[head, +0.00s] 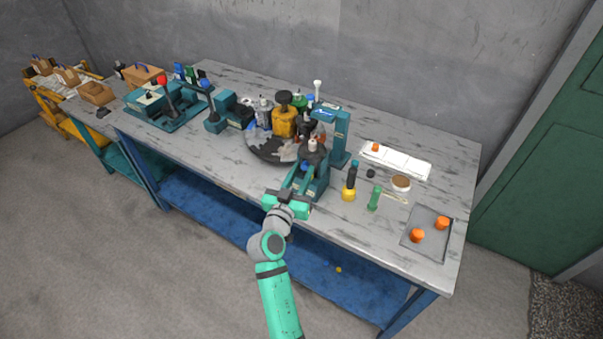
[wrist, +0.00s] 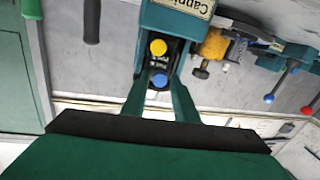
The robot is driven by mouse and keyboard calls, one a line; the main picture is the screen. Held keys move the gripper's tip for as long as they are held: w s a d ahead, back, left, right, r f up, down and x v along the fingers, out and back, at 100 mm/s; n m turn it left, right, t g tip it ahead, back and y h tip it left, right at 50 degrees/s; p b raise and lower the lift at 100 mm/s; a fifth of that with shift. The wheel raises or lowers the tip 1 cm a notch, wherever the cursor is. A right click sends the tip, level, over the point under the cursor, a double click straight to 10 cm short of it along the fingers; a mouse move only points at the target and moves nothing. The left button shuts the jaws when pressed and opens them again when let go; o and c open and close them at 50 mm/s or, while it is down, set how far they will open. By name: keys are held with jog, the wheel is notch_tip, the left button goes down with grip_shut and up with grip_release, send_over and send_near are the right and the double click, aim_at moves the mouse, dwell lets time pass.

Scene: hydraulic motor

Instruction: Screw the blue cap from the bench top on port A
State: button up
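A blue cap (wrist: 160,80) and a yellow cap (wrist: 158,47) sit on a dark block with small white lettering, inside the teal capping fixture (wrist: 176,22). The lettering is too small to read, so I cannot tell which port is A or how tightly the caps sit. In the head view the fixture (head: 318,183) stands at the bench's front edge. My gripper (head: 287,203) is in front of it. In the wrist view my gripper (wrist: 159,88) is open, its two fingers on either side of the blue cap with gaps visible. Contact cannot be seen.
On the bench (head: 455,180), a grey tray (head: 429,250) holds orange caps at the right. A green cylinder (head: 374,198), a dark tool with a yellow end (head: 348,194) and a white mat (head: 408,163) lie nearby. A turntable with a yellow canister (head: 285,122) stands behind left.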

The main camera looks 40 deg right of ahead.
jog(key=n, duration=0.7)
dwell(0.3)
dwell(0.4)
grip_shut()
jog(key=m, duration=0.4)
jog(key=shift+r, duration=0.1)
jog(key=shift+m, duration=0.7)
